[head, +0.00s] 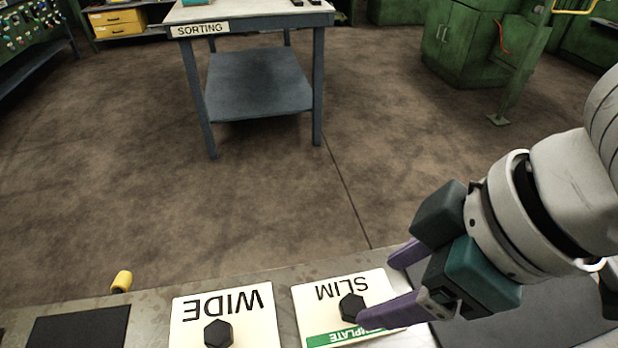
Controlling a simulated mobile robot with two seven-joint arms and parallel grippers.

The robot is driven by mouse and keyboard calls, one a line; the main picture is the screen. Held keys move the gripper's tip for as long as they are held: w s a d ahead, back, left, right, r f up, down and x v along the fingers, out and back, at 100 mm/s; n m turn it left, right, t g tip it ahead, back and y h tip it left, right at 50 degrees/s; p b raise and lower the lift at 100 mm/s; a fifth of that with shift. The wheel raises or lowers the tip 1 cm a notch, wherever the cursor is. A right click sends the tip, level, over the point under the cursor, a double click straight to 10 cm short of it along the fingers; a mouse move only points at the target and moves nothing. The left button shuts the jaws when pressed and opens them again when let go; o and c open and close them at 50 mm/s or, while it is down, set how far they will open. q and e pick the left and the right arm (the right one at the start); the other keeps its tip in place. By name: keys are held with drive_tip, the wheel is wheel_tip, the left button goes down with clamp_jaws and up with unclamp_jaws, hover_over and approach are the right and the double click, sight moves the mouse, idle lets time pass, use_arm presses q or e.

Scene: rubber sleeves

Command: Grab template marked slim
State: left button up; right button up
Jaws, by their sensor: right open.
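The slim template (312,302) is a cream plate on the near bench, marked SLIM upside down in my view, with a green strip reading partly "TEMPLATE" and a black hexagonal knob (352,307). My right gripper (377,290) comes in from the right with its purple fingers apart and nothing between them. Its nearer finger covers part of the green strip, and its tip appears right beside the knob; I cannot tell if they touch. The wide template (188,317), with a similar knob (218,334), lies to the left. My left gripper is out of view.
The near bench (268,283) runs along the bottom, with a yellow-tipped item (121,281) and a dark pad (80,328) at left. A sorting table (262,22) stands beyond open floor (200,220). A green cabinet (465,45) is at the back right.

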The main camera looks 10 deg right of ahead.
sight(354, 305)
drive_tip(key=b+x, duration=0.1)
drive_tip(key=x, duration=0.3)
drive_tip(key=shift+s+f, duration=0.1)
drive_tip(key=shift+f, duration=0.15)
drive_tip(key=b+x, duration=0.1)
drive_tip(key=x, duration=0.4)
drive_tip(key=shift+d+f, duration=0.15)
drive_tip(key=shift+c, duration=0.2)
clamp_jaws()
